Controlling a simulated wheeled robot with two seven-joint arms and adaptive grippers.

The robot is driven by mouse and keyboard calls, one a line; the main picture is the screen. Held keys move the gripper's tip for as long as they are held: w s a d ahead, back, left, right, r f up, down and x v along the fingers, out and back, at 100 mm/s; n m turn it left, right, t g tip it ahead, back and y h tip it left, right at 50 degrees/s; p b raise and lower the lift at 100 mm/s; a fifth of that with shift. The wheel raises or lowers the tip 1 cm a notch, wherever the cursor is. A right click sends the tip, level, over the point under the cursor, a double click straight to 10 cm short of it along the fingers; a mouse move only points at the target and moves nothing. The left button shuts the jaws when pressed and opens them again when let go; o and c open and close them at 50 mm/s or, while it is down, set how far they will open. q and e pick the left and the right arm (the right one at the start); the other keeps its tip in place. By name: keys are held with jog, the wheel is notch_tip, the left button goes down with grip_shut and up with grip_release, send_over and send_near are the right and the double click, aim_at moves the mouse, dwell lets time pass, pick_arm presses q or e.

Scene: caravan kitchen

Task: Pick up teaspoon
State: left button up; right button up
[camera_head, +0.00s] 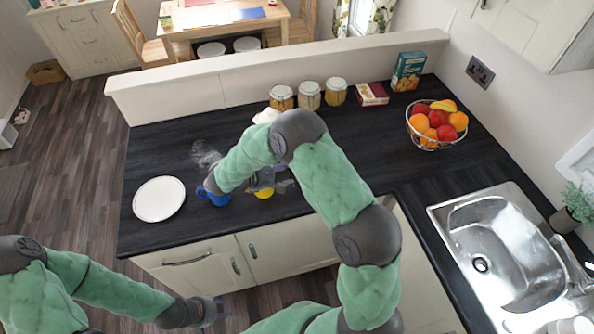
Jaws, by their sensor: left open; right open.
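I cannot make out the teaspoon in the head view; it may be hidden behind my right arm or too small to tell. A blue cup or mug (216,199) shows partly behind my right forearm. My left gripper (216,312) is open, low down in front of the cupboards, well away from the worktop items.
A white plate (159,199) lies at the worktop's left. Several jars (309,95), a small box (371,94) and a tall carton (408,71) line the back. A fruit basket (437,123) and the sink (500,250) are to the right. The right-centre worktop is clear.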

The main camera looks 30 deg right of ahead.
jog(key=shift+w+p+x, duration=0.2)
jog(key=shift+p+x, duration=0.15)
jog(key=shift+x, duration=3.4)
grip_shut()
